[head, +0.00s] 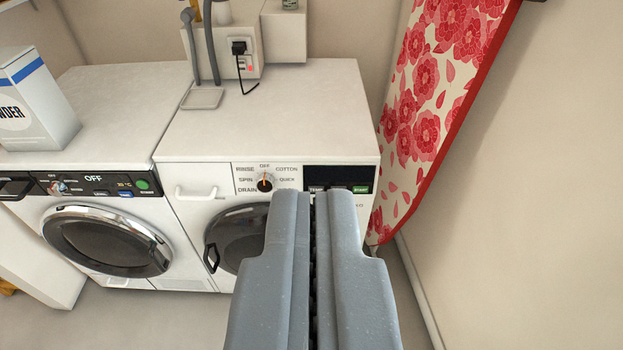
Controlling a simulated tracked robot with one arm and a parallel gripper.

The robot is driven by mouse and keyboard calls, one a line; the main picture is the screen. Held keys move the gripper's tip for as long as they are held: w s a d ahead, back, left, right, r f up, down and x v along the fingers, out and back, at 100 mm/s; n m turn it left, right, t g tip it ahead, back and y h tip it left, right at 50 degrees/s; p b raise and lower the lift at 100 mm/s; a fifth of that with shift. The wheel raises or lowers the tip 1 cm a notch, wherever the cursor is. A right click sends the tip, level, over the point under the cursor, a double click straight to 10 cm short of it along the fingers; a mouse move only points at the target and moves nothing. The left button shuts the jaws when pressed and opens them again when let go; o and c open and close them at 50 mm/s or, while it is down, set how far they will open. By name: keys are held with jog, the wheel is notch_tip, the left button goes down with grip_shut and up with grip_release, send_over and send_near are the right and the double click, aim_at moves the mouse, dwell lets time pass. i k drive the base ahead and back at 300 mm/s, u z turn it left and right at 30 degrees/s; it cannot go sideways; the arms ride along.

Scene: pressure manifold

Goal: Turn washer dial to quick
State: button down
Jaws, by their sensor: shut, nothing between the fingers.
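The washer (175,148) is the white machine in the middle of the head view. Its dial (265,183) is a small dark knob with an orange mark, which seems to point up toward OFF. RINSE, SPIN and DRAIN are printed on its left, COTTON and QUICK on its right. The QUICK label (287,180) is right of the knob. My gripper (312,196) is shut and empty, its grey fingers side by side. In the picture its tips are right of and slightly below the dial, not seen touching it. The fingers hide part of the washer's front.
A second machine (110,108) stands left, with a display reading OFF and a box of powder (35,100) on top. The washer has a drawer handle (196,193) and dark display (338,174). A floral ironing board (430,110) leans at the right wall.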

aim_at(265, 182)
jog(key=u, duration=1.35)
jog(key=k, duration=0.75)
jog(key=z, duration=1.35)
jog(key=i, duration=1)
jog(key=u, duration=0.05)
